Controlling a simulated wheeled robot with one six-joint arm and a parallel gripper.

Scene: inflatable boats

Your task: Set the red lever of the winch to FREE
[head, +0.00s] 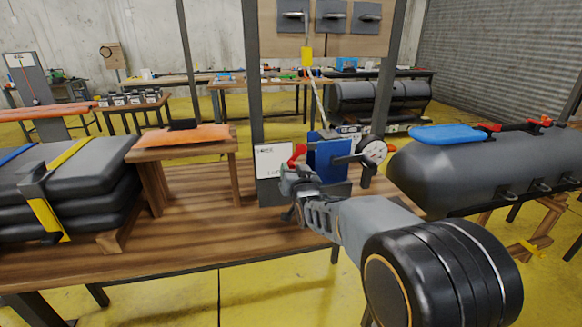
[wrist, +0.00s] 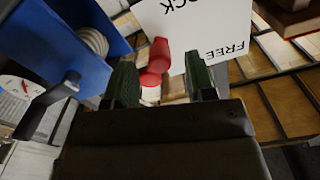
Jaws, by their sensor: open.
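The winch (head: 335,160) is blue and stands on the wooden bench near the middle of the head view; its blue housing (wrist: 75,50) fills the upper left of the wrist view. Its red lever (head: 298,153) shows just left of the housing. In the wrist view the red lever (wrist: 157,60) lies between and just beyond my green fingertips. My gripper (wrist: 163,82) is open, with a gap visible on each side of the lever. A white plate (wrist: 205,25) shows FREE and part of LOCK, upside down. I cannot tell which mark the lever points at.
A dark post (head: 255,90) rises behind the plate. Folded grey boats (head: 75,180) lie at left, and a grey inflated tube (head: 480,165) is at right. The bench top (head: 180,240) is clear in front. A crank and a white dial (head: 373,151) sit right of the housing.

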